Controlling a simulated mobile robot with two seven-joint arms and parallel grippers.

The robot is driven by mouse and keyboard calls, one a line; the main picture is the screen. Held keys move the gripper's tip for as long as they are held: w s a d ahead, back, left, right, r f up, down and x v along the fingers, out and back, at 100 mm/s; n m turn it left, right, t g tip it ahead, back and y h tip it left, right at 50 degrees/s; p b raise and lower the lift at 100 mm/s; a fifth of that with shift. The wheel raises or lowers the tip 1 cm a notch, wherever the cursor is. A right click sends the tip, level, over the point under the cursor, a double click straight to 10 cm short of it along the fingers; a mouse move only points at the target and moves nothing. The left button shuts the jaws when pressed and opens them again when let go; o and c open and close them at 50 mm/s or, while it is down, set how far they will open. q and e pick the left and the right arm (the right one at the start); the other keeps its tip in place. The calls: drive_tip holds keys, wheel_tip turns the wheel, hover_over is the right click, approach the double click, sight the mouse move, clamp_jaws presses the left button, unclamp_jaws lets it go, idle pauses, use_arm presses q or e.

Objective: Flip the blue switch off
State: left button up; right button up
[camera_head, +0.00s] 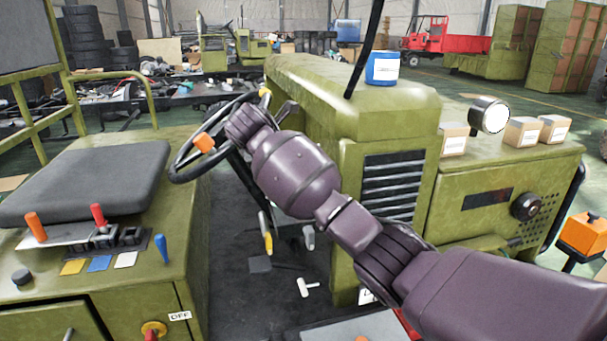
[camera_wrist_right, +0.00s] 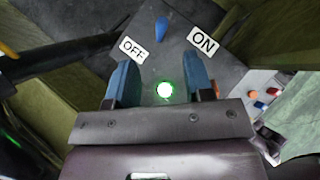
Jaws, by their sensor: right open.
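The blue switch (camera_wrist_right: 161,29) is a small blue lever on a dark grey panel (camera_wrist_right: 228,66) in the right wrist view. It stands between a white OFF label (camera_wrist_right: 133,49) on the left and a white ON label (camera_wrist_right: 204,40) on the right. I cannot tell which way it leans. A round light (camera_wrist_right: 165,90) glows green on the panel. My right gripper (camera_wrist_right: 160,62) is open and empty, its fingers on either side of the light, with the switch beyond the fingertips. In the head view my right arm reaches across to the steering wheel, and the switch is not visible there.
The steering wheel (camera_head: 178,158) is close to my right wrist. The green hood (camera_head: 365,105) carries a blue can (camera_head: 382,68). A side console beside the seat (camera_head: 85,180) has orange and red levers and another blue lever (camera_head: 161,248).

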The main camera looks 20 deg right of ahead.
drive_tip(key=p+x, duration=0.1)
drive_tip(key=x, duration=0.9)
drive_tip(key=shift+f, duration=0.2)
clamp_jaws()
drive_tip(key=h, duration=0.1)
drive_tip(key=a+n+h, duration=0.1)
drive_tip(key=shift+r+h, duration=0.15)
drive_tip(key=shift+h, duration=0.25)
drive_tip(key=shift+a+n+t+h, duration=0.4)
drive_tip(key=shift+t+h, duration=0.1)
drive_tip(key=shift+h, duration=0.6)
